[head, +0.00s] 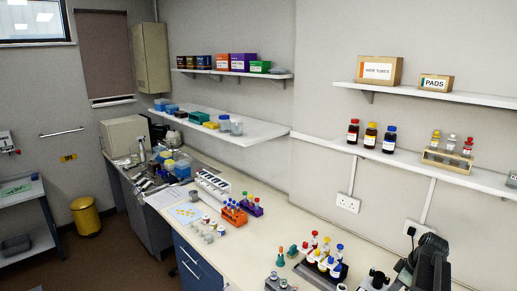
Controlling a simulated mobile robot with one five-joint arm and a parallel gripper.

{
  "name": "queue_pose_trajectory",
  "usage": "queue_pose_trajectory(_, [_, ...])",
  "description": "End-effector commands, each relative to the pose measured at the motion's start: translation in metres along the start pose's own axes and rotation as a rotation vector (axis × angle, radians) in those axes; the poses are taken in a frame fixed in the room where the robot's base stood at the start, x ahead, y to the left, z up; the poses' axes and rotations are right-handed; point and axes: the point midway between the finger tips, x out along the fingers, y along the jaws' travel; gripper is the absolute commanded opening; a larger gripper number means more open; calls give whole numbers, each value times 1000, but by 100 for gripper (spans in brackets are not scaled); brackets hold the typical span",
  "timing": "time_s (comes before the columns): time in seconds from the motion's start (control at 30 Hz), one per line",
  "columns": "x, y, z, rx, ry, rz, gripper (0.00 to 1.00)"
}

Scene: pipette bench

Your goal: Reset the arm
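My gripper does not show clearly in the head view, and I cannot tell whether it is open or shut. The long bench (262,239) runs from the far left to the lower right. A dark jointed shape (428,262) stands at the bottom right, cut by the frame edge; I cannot tell if it is bench equipment or part of me.
On the bench stand a rack of colour-capped bottles (322,264), an orange tube rack (234,215), a purple rack (252,208) and a white pipette rack (212,185). Wall shelves (440,95) hang above. A yellow bin (85,217) stands on open floor at left.

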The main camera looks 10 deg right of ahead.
Motion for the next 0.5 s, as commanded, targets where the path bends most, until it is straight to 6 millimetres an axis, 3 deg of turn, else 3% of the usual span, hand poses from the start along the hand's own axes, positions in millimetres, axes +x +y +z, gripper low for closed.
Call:
queue_pose_trajectory(0.27, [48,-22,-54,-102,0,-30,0])
queue_pose_trajectory(0.5, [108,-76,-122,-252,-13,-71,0])
